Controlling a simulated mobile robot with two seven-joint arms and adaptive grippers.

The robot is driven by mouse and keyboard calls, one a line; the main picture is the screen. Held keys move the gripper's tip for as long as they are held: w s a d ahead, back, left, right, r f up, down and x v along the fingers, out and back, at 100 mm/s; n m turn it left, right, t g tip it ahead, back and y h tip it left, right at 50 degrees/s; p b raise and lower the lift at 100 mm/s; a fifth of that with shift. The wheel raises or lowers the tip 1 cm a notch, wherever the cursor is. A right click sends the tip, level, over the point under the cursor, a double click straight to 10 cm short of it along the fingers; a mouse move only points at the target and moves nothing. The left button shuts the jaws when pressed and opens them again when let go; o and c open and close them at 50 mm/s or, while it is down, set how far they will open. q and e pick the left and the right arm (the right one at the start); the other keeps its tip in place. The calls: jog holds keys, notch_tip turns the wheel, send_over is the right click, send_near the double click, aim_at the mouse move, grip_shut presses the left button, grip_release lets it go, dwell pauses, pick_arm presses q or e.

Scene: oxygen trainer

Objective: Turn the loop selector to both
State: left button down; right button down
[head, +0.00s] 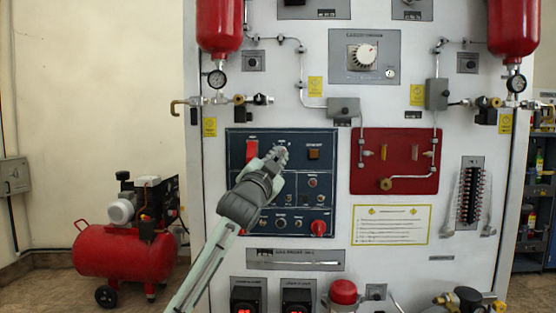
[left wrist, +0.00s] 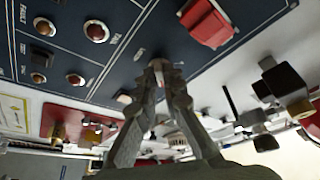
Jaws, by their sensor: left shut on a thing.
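The blue control panel (head: 240,205) is on the front of the white trainer cabinet. My left gripper (head: 280,154) reaches up to the upper middle of this panel. In the left wrist view its fingertips (left wrist: 160,66) are close together at the blue panel face (left wrist: 125,68), shut on a small knob that they almost wholly hide. It appears to be the loop selector; its pointing direction cannot be told. A small printed label stands beside the fingertips but is too blurred to read for certain. My right gripper is not in view.
A red switch cover (head: 252,150) sits left of the fingertips and an amber button (head: 314,154) right of them. A red valve plate (head: 360,180) is to the right. A red compressor (head: 125,255) stands on the floor at left.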

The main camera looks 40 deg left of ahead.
pick_arm(q)
jog(key=shift+w+d+f+n+g+y+b, duration=0.15)
jog(key=shift+n+y+b, duration=0.6)
jog(key=shift+n, duration=1.1)
jog(key=shift+d+r+n+g+y+b, duration=0.1)
jog(key=shift+n+g+y+b, duration=0.3)
jog(key=shift+n+y, duration=1.1)
jog(key=shift+w+d+f+n+g+y+b, duration=0.1)
jog(key=shift+n+y+b, duration=0.5)
jog(key=shift+n, duration=1.65)
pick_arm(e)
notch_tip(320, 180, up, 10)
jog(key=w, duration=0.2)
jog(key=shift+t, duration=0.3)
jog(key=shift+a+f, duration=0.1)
pick_arm(q)
jog(key=c, duration=1.6)
grip_release()
jog(key=shift+c, duration=0.2)
jog(key=shift+s, duration=0.1)
jog(key=v, duration=1.2)
